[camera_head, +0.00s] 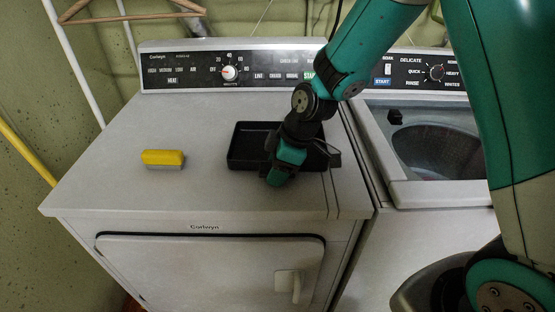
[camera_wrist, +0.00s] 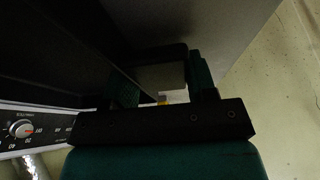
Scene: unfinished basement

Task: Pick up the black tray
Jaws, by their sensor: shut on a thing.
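The black tray (camera_head: 250,146) is a shallow rectangular tray on top of the white dryer, right of its middle. My gripper (camera_head: 285,170) reaches down over the tray's right front part and covers some of it. The jaws are shut on the tray, at its near right side. In the wrist view the tray (camera_wrist: 60,45) fills the upper left as a dark slab, and my gripper's fingers (camera_wrist: 160,85) show beside it. I cannot tell whether the tray is raised off the dryer top. The exact contact is dark and partly hidden.
A yellow and grey brush-like block (camera_head: 163,158) lies on the dryer top (camera_head: 110,180), left of the tray. The control panel (camera_head: 200,70) stands behind. An open washer (camera_head: 440,150) is on the right. A wooden hanger (camera_head: 130,14) hangs at upper left.

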